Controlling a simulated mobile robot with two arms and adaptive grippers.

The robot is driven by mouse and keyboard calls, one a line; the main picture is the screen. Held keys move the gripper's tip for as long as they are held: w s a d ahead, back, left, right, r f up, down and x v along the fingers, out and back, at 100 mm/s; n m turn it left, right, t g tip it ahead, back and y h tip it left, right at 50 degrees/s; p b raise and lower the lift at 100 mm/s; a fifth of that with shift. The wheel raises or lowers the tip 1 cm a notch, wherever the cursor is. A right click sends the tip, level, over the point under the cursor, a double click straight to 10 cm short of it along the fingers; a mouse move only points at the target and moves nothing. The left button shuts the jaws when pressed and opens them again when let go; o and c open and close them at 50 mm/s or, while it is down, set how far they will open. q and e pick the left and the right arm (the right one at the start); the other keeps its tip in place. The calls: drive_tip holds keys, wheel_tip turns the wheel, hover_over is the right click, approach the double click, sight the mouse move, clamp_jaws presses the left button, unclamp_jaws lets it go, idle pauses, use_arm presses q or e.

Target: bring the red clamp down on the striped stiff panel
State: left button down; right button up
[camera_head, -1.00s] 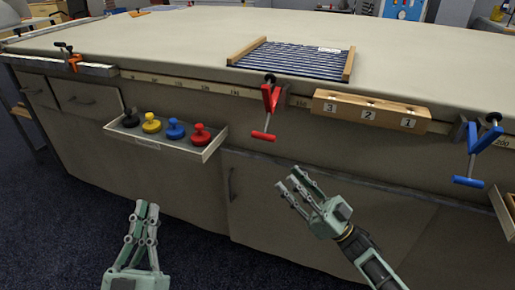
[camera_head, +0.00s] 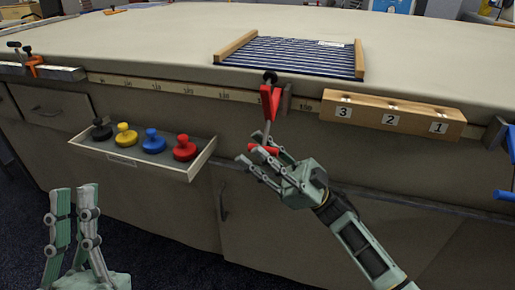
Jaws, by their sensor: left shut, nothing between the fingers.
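The red clamp (camera_head: 268,102) is mounted at the table's front edge, with its black tip just in front of the striped panel. The blue-and-white striped stiff panel (camera_head: 300,58) lies flat on the table between two wooden side strips. My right gripper (camera_head: 249,156) is at the handle's lower end, its fingers apart on either side of the red grip; contact cannot be told. My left gripper (camera_head: 74,192) is shut and empty at the lower left, pointing up, away from the clamp.
A tray (camera_head: 130,163) with black, yellow, blue and red knobs sticks out left of the clamp. A wooden block (camera_head: 392,116) numbered 3, 2, 1 is at the right. A blue clamp (camera_head: 505,194) is at the right edge, an orange one (camera_head: 33,63) at the left.

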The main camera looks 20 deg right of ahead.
drive_tip(key=shift+w+a+r, duration=0.15)
drive_tip(key=shift+a+r, duration=0.2)
drive_tip(key=shift+c, duration=0.3)
clamp_jaws()
